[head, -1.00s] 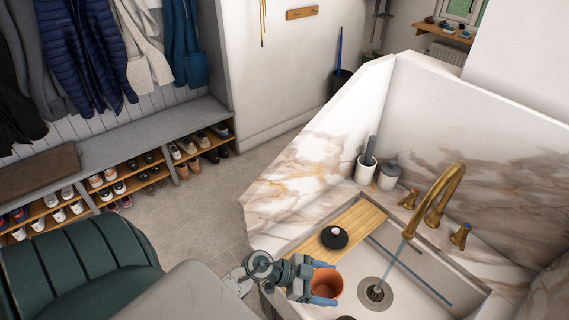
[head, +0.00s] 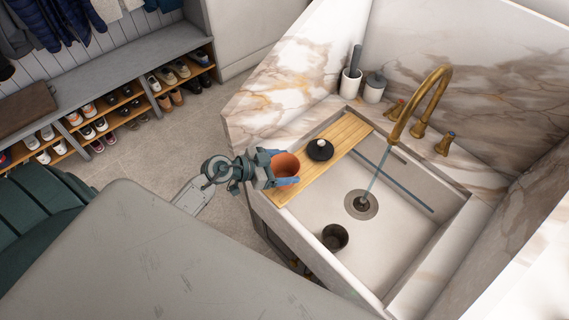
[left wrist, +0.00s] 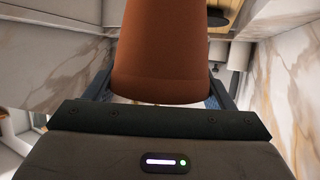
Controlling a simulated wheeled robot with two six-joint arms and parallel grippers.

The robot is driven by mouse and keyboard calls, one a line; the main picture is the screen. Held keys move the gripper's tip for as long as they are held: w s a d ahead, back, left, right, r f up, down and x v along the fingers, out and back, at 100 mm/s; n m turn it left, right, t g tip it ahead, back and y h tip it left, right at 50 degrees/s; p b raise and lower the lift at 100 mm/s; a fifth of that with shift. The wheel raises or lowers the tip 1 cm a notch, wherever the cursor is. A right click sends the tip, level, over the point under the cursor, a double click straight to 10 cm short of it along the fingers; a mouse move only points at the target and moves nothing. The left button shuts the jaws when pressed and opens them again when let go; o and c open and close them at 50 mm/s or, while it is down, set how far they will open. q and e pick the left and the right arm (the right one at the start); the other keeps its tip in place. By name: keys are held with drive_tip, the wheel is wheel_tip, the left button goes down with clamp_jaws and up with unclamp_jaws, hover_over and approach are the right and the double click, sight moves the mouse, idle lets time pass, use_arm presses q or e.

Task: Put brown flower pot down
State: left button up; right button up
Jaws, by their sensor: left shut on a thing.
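The brown flower pot (head: 286,164) is a terracotta-coloured pot, held upright at the near left end of the wooden board across the sink. My left gripper (head: 280,173) is shut on it, with blue fingers on either side. The pot fills the middle of the left wrist view (left wrist: 162,50) between the two fingers. I cannot tell whether its base touches the board (head: 340,140). My right gripper is not in view.
A dark cup (head: 335,237) stands in the sink basin (head: 310,215). Water runs from the brass tap (head: 432,95) into the drain (head: 361,204). Two canisters stand behind the board.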

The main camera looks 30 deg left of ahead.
sight(288, 166)
use_arm(q)
drive_tip(key=shift+w+a+f, duration=0.1)
drive_tip(key=shift+w+a, duration=0.25)
drive_tip(key=shift+w, duration=0.5)
drive_tip(key=shift+w+a+f, duration=0.1)
drive_tip(key=shift+w+f, duration=0.1)
drive_tip(key=shift+f, duration=0.7)
drive_tip(key=shift+w+a+f, duration=0.1)
drive_tip(key=shift+w+f, duration=0.1)
drive_tip(key=shift+f, duration=0.7)
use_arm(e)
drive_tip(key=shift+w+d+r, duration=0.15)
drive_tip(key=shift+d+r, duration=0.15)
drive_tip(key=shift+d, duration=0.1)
use_arm(q)
drive_tip(key=o, duration=1)
drive_tip(key=shift+f, duration=0.1)
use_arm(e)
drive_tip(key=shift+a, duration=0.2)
